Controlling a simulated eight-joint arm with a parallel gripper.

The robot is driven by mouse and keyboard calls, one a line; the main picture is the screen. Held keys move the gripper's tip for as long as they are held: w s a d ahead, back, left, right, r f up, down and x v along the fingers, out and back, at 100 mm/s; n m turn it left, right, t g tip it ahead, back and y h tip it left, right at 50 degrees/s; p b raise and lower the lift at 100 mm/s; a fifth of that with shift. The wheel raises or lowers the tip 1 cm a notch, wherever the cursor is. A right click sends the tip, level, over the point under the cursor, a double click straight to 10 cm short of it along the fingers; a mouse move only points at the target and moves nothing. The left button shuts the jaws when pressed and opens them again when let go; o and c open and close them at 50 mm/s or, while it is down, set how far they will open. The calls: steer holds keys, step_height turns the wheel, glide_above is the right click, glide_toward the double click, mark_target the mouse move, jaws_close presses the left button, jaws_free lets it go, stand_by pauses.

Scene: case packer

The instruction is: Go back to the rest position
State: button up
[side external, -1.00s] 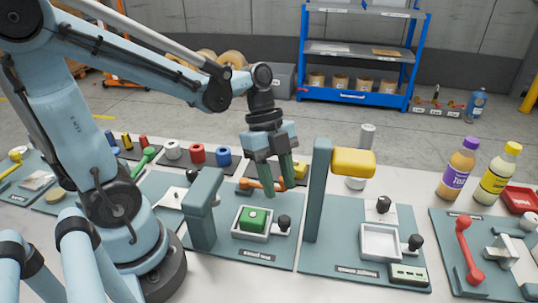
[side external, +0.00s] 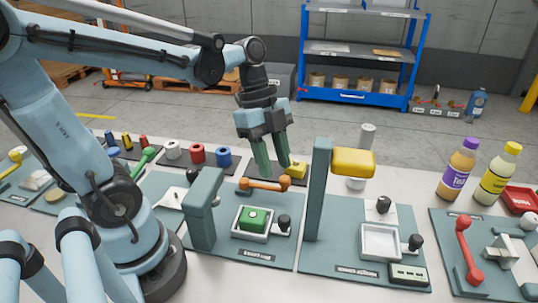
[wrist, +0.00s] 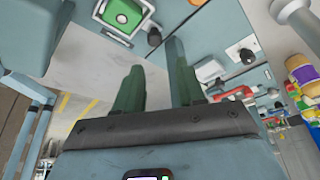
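My gripper (side external: 271,152) hangs in the air above the orange handle (side external: 262,185) and beside the small yellow block (side external: 296,169) in the side external view. Its two green fingers are apart with nothing between them. In the wrist view the fingers (wrist: 155,90) are also spread and empty. The green block (side external: 253,219) sits in a white square tray on a teal board, below and apart from my gripper. It also shows in the wrist view (wrist: 125,13).
A shorter teal post (side external: 202,210) stands to the left. Two bottles (side external: 458,168) are farther right. Colored rolls (side external: 197,154) stand at the left back.

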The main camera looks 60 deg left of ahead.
steer(key=n+t+y, duration=0.1)
steer(key=n+t, duration=0.1)
steer(key=n, duration=0.3)
steer(key=a+n+t+y, duration=0.1)
steer(key=n+t, duration=0.1)
steer(key=n, duration=0.4)
steer(key=w+n+t+y, duration=0.1)
steer(key=n+t+y, duration=0.1)
steer(key=n, duration=0.3)
steer(key=shift+a+f+n+t, duration=0.1)
steer(key=shift+a+n+t, duration=0.15)
steer(key=shift+n+t, duration=0.05)
